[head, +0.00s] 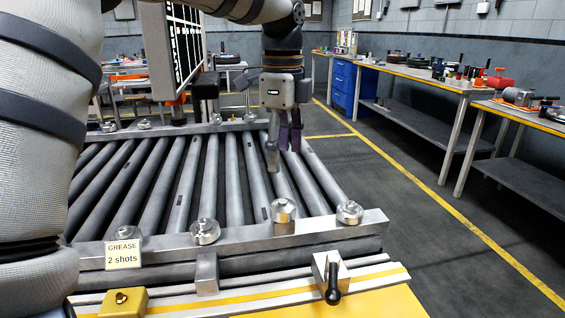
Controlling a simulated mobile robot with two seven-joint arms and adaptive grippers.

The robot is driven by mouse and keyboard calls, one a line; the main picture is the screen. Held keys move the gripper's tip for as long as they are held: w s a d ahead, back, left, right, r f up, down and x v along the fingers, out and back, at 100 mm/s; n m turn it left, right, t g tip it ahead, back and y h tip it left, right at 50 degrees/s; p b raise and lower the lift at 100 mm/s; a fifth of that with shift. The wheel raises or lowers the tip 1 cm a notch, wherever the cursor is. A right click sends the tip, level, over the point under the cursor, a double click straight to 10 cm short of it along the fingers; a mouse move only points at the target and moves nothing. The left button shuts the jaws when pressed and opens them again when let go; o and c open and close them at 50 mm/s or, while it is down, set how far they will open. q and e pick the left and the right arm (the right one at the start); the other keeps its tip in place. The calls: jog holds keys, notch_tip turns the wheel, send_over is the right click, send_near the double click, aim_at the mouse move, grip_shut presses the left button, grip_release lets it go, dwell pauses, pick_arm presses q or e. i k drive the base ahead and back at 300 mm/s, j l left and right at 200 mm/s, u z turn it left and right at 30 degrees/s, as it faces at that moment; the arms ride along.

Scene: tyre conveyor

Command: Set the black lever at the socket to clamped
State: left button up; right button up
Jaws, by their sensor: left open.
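The black lever (333,285) stands at a metal socket block (321,264) on the near rail, at the bottom centre-right of the head view. Its round knob is towards the bottom of the picture. I cannot tell from this view whether it is set to clamped. My left gripper (284,152) points down over the conveyor rollers, farther back than the lever and well apart from it. Its fingers are open, with nothing seen between them. My right gripper is not in view.
The roller conveyor (201,185) has a near rail with several round metal caps. A "GREASE 2 shots" card (123,255) and a yellow block (122,301) are at the lower left. Workbenches (440,84) line the right wall. The floor right of the conveyor is clear.

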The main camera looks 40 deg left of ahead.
aim_at(333, 295)
jog(key=k+l, duration=0.6)
jog(key=l, duration=0.15)
jog(key=k+l, duration=0.55)
jog(key=l, duration=0.15)
